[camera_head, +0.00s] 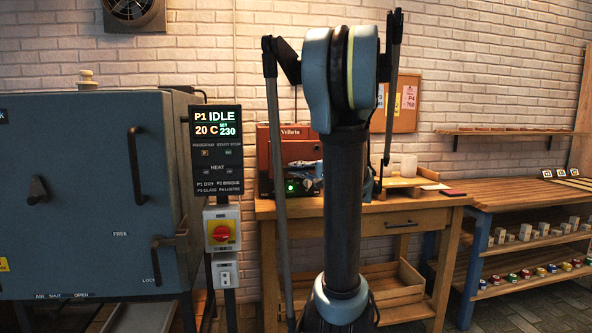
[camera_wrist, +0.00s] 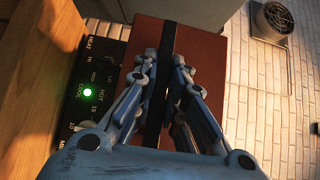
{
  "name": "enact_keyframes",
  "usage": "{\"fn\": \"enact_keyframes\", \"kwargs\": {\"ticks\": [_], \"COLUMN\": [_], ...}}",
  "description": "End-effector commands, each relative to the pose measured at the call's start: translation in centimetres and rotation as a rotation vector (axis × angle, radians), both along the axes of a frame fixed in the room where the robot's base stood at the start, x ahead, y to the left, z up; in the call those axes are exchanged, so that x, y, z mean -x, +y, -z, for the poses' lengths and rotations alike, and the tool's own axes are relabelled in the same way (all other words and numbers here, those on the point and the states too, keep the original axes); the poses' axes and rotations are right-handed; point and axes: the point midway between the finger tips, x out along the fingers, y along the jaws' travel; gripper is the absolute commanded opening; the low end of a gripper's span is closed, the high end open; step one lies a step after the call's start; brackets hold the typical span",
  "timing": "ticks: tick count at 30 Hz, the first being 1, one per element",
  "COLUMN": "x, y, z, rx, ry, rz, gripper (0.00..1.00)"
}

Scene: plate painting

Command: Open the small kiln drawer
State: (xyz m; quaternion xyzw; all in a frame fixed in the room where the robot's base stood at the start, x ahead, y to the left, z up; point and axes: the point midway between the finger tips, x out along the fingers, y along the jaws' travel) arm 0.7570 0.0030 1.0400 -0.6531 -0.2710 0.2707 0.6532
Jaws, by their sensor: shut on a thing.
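The small kiln (camera_head: 293,146) is a red-brown box on the wooden workbench, with a dark control panel and a green light at its lower front; my arm hides part of it. In the wrist view its red-brown front (camera_wrist: 210,50) fills the middle, with a dark bar (camera_wrist: 169,38) running down it that looks like the drawer handle. My gripper (camera_wrist: 168,62) is shut on this bar, one finger on each side. In the head view my gripper (camera_head: 305,174) is partly hidden behind my arm. Whether the drawer stands slightly out cannot be told.
A large grey-blue kiln (camera_head: 80,190) with handles stands at left, beside its control display (camera_head: 215,150). The workbench (camera_head: 405,222) also holds a white cup (camera_head: 408,166). A shelf unit (camera_head: 530,193) with small blocks and coloured pots stands at right.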

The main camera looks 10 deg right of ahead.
Motion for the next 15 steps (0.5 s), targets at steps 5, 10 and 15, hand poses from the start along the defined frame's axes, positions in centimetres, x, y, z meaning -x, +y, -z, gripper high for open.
{"fn": "enact_keyframes", "kwargs": {"ticks": [5,10,15], "x": [1.39,1.58,1.56], "y": [-0.05,-0.03,-0.01], "z": [0.24,0.27,0.29], "rx": [0.006,0.006,0.007], "ry": [0.003,0.002,0.003], "rz": [0.004,0.004,0.004], "gripper": [0.00,0.00,0.00]}}
